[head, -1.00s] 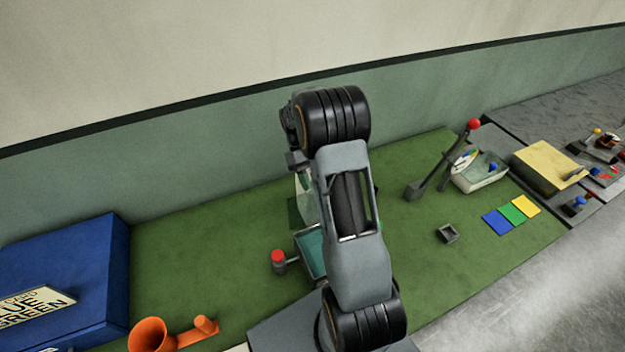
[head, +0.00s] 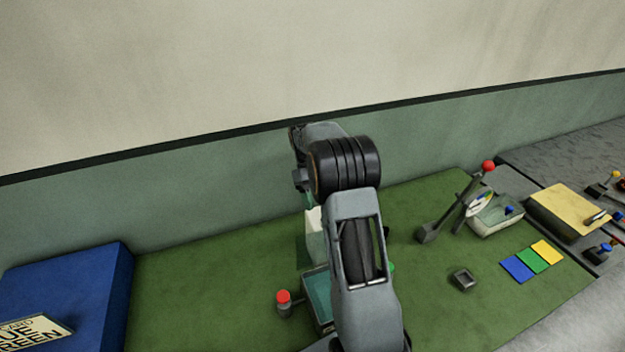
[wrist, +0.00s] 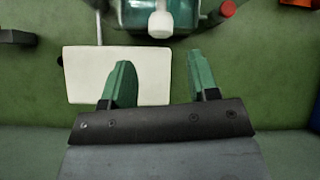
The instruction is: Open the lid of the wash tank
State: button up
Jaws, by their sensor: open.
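The wash tank (head: 319,299) is a teal open-topped box beside my arm in the head view, partly hidden by it. Its teal body (wrist: 135,14) also shows at the top of the wrist view, with a white knob-like piece (wrist: 160,24) in front. A pale panel (head: 315,238), seemingly the lid, stands behind the tank on the wall side; in the wrist view the panel (wrist: 85,75) lies below the tank. My gripper (wrist: 158,66) is open with green fingers; one overlaps the panel in view, the other is right of its edge. Contact cannot be told.
A red-topped post (head: 284,300) stands left of the tank. A blue box (head: 70,285) is at far left. On the right are a lever with a red ball (head: 488,166), a pale tray (head: 497,220) and coloured squares (head: 532,260). The wall is close behind.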

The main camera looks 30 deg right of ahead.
jog(key=p+v, duration=0.1)
jog(key=v, duration=0.7)
jog(key=shift+p, duration=0.35)
notch_tip(320, 180, down, 5)
jog(key=m+t, duration=0.1)
jog(key=t, duration=0.1)
jog(key=s+a+r+t+b, duration=0.2)
jog(key=s+a+t, duration=0.3)
jog(key=s, duration=0.5)
jog(key=s+a+r+t+h+b, duration=0.1)
jog(key=s+a+r+t+b, duration=0.1)
jog(key=s+a+t, duration=0.3)
jog(key=s+a, duration=0.3)
jog(key=s, duration=0.2)
jog(key=shift+s+r+t+b, duration=0.3)
jog(key=shift+s+r+t, duration=0.05)
jog(key=shift+t, duration=0.05)
